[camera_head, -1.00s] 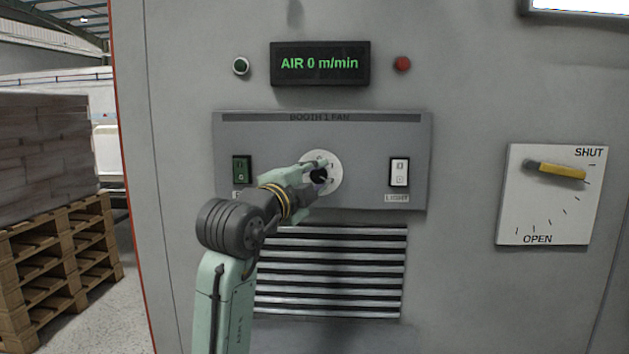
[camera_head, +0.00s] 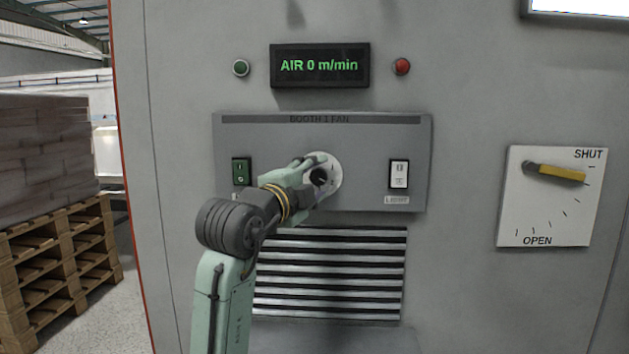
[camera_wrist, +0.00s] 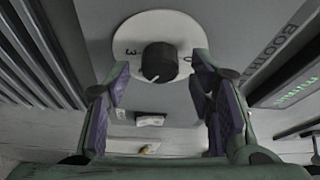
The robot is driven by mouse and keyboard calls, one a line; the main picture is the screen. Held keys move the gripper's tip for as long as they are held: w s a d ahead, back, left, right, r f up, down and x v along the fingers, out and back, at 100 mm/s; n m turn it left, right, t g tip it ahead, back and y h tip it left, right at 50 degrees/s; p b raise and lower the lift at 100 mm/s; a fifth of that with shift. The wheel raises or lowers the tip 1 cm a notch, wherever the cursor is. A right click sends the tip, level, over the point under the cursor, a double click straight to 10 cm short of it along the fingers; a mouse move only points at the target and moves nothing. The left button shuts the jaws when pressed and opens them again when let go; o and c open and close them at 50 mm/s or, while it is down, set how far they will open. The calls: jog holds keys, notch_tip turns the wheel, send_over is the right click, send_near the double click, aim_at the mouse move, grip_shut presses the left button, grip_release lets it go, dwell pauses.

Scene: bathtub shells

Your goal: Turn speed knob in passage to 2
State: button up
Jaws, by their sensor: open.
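The speed knob is a small black knob (camera_head: 319,177) on a round white dial (camera_head: 334,173) in the middle of the booth fan panel (camera_head: 372,192). In the wrist view the black knob (camera_wrist: 159,61) sits on the white dial (camera_wrist: 160,24), where a 3 shows at the left; the other marks are hard to read. My gripper (camera_head: 317,176) is at the dial. In the wrist view the purple-padded fingers of my gripper (camera_wrist: 160,90) are apart on either side of the knob, with gaps showing. The display (camera_head: 320,65) reads AIR 0 m/min.
A slatted vent (camera_head: 330,273) lies below. A yellow lever (camera_head: 556,173) on a white plate points near SHUT. Pallets (camera_head: 60,255) stand at far left.

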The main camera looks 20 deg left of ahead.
jog(key=s+a, duration=0.1)
jog(key=s, duration=1.1)
jog(key=shift+a+f, duration=0.15)
jog(key=shift+f, duration=0.2)
